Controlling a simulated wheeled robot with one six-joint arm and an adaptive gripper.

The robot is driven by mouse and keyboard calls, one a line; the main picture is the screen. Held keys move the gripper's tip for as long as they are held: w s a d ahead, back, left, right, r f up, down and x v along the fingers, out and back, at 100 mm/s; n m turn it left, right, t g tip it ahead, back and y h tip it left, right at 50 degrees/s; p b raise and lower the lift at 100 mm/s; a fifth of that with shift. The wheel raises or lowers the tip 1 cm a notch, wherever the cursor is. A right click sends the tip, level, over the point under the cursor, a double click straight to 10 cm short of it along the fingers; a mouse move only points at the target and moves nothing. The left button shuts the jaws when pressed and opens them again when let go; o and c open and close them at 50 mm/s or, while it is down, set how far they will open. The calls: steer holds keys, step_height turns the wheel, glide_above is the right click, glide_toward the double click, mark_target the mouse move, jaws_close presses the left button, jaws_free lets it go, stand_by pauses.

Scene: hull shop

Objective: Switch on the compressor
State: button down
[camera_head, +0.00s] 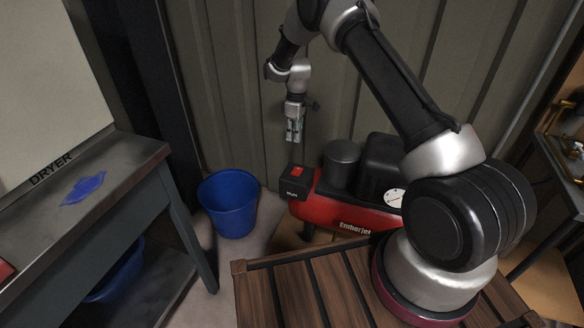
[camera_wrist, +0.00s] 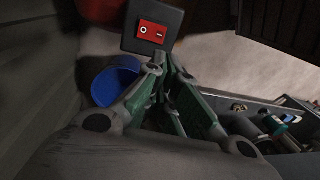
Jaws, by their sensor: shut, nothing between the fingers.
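The compressor (camera_head: 335,212) is red with black parts on top and stands on the floor by the wall. A black switch box with a red rocker switch (camera_head: 297,171) is at its left end. The switch also shows in the wrist view (camera_wrist: 151,32), with a circle mark and a second mark on its face. My gripper (camera_head: 293,138) points down above the switch box, apart from it, and is shut and empty. In the wrist view my gripper's fingers (camera_wrist: 160,66) come together just below the switch in the picture. Which side of the rocker is pressed is unclear.
A blue bucket (camera_head: 229,205) stands left of the compressor. A grey metal bench (camera_head: 120,165) with a blue cloth or stain is at the left. A wooden slatted surface (camera_head: 300,290) is in front. The ribbed wall is close behind my gripper.

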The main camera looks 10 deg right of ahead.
mark_target(293, 171)
steer(key=shift+f, duration=0.1)
steer(key=f, duration=0.4)
steer(key=s+f, duration=0.1)
steer(key=f, duration=0.4)
steer(key=a+f, duration=0.1)
steer(key=f, duration=0.3)
steer(key=shift+s+f, duration=0.3)
steer(key=shift+f, duration=0.05)
steer(key=shift+s+a+f, duration=0.15)
steer(key=shift+f, duration=0.25)
steer(key=shift+w+d+r, duration=0.35)
steer(key=shift+w+d, duration=0.05)
steer(key=shift+w, duration=0.2)
steer(key=shift+r, duration=0.1)
step_height(293, 171, up, 14)
steer(key=s+a, duration=0.1)
steer(key=shift+s, duration=0.3)
